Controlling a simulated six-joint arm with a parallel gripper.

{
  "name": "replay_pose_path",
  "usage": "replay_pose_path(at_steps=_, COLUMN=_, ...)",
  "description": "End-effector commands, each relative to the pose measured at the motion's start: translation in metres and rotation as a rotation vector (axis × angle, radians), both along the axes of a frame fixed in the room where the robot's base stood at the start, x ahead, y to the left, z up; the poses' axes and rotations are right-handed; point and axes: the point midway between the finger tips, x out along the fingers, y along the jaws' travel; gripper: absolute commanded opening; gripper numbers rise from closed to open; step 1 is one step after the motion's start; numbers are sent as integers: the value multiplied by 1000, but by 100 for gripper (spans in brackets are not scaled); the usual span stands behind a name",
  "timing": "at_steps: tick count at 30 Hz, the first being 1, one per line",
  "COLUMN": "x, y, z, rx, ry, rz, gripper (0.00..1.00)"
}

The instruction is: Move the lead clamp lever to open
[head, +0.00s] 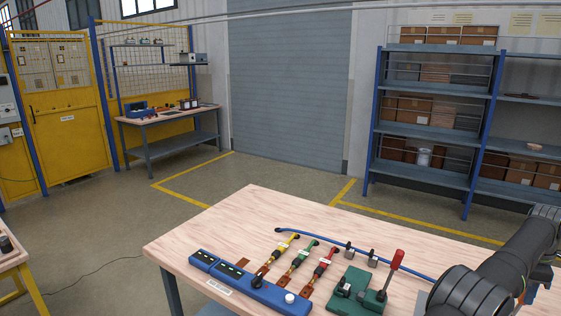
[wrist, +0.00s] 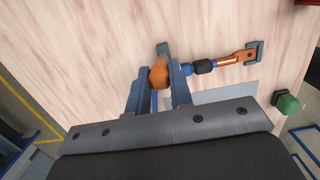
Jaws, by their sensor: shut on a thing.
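In the head view a lever with a red handle (head: 396,261) stands up, tilted slightly right, on a green clamp base (head: 348,287) near the table's front right. A blue lead (head: 325,241) runs along the table toward my arm at the right. My gripper (wrist: 160,70) shows only in the wrist view. Its fingers are shut on an orange piece (wrist: 158,77), in line with a short blue part, a black sleeve (wrist: 204,66) and a copper lug (wrist: 235,58). The lug's far end meets a small grey-blue block (wrist: 254,46). The gripper is out of the head view.
A blue block (head: 262,291) with a black knob and white button sits at the front. Yellow, green and red leads (head: 300,256) lie beside it. Two small grey blocks (head: 361,254) stand by the blue lead. The table's (head: 235,215) back left is clear.

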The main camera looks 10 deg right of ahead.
Motion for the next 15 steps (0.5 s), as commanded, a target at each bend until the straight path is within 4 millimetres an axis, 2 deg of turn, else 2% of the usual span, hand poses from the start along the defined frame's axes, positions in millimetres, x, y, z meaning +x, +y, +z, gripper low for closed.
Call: replay_pose_path(at_steps=15, x=-21, y=-21, z=-5, rx=-6, ry=1, rz=-3, gripper=0)
